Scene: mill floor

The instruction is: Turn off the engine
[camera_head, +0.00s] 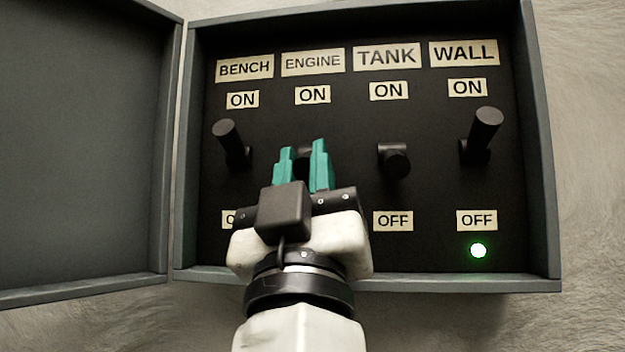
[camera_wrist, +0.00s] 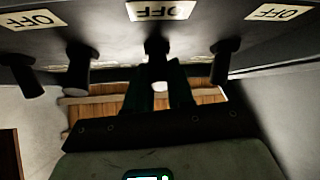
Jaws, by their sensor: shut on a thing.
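The ENGINE switch is a black lever (camera_head: 304,152) on the panel, below the ENGINE label (camera_head: 313,62) and its ON label (camera_head: 312,95). My gripper (camera_head: 303,165) is at it, with one teal finger on each side, shut on the lever. Most of the lever is hidden by the fingers, so its exact tilt is hard to tell. In the wrist view, the lever (camera_wrist: 156,47) enters between my dark fingers (camera_wrist: 160,90), just beyond an OFF label (camera_wrist: 160,10). The engine's lower label and any lamp are hidden behind my gripper in the head view.
The BENCH lever (camera_head: 230,140) and WALL lever (camera_head: 484,130) tilt up; the TANK lever (camera_head: 395,162) points out and slightly down. A green lamp (camera_head: 478,251) glows under WALL. The open box door (camera_head: 80,150) stands left; the frame's lower edge (camera_head: 450,284) runs below.

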